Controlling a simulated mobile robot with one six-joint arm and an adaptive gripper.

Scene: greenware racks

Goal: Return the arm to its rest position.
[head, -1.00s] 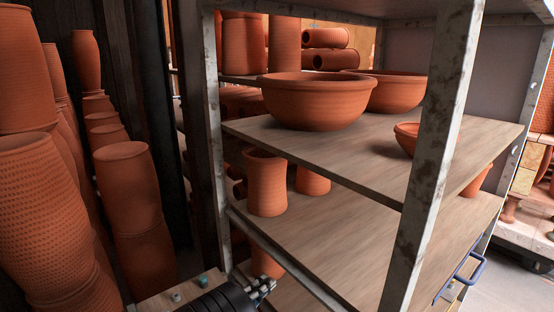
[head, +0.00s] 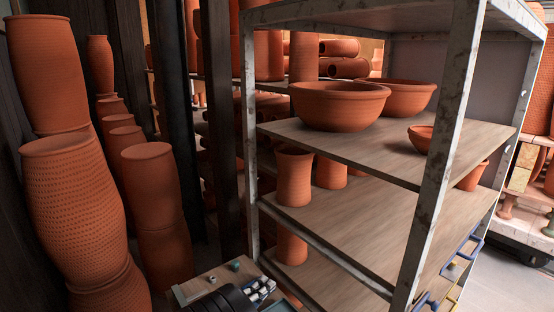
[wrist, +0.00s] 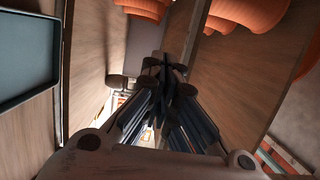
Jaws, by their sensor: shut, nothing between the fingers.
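My gripper (wrist: 167,68) shows in the wrist view, with its dark fingers drawn together in the middle of the picture and nothing held. Wooden boards (wrist: 225,95) lie to either side of the fingers, and orange pots show along the top; the fingers look apart from them. The rest of the arm is hidden or out of frame.
A metal-framed rack (head: 440,160) holds clay bowls (head: 340,108) and cylinders (head: 294,178). Tall stacked pots (head: 75,205) stand at the left, close to a dark post (head: 168,100). A dark tray (wrist: 28,50) is at the left in the wrist view. Floor (head: 490,275) is clear at lower right.

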